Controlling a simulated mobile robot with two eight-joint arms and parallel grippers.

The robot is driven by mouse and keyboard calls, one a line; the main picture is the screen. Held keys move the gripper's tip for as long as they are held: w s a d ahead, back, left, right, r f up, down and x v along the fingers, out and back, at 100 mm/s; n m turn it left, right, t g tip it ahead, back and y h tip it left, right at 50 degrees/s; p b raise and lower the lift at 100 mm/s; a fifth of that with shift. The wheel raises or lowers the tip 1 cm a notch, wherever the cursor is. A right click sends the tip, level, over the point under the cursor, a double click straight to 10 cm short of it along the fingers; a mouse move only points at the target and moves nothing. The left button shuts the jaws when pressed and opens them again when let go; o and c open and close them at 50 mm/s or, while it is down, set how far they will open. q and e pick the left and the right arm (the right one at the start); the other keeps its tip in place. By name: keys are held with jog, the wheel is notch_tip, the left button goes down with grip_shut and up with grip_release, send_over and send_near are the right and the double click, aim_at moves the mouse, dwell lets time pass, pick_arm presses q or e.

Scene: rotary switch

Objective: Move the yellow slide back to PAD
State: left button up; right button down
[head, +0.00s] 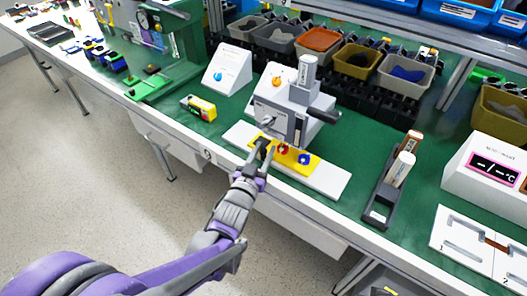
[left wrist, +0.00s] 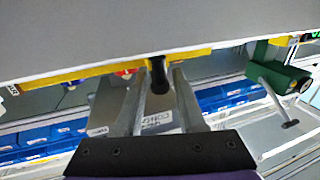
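The yellow slide (head: 297,162) lies on a long white base (head: 330,180) in front of a grey machine (head: 283,117) on the green bench. A red and a blue round part sit on the slide. In the left wrist view the slide is a thin yellow strip (left wrist: 90,71). A black knob (left wrist: 159,75) stands out from it. My left gripper (head: 261,151) is at the slide's left end. Its fingers (left wrist: 160,72) straddle the knob with narrow gaps at the sides, so it looks open. I cannot read a PAD mark. My right gripper is out of view.
A yellow-and-black box (head: 199,107) and a white sign (head: 228,70) stand left of the machine. A dark tray (head: 379,205) with upright cylinders is to the right. Bins (head: 320,41) line the back. The bench's front edge runs below the base.

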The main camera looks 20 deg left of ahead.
pick_arm(q)
jog(key=shift+c, duration=0.3)
grip_shut()
dwell(1.1)
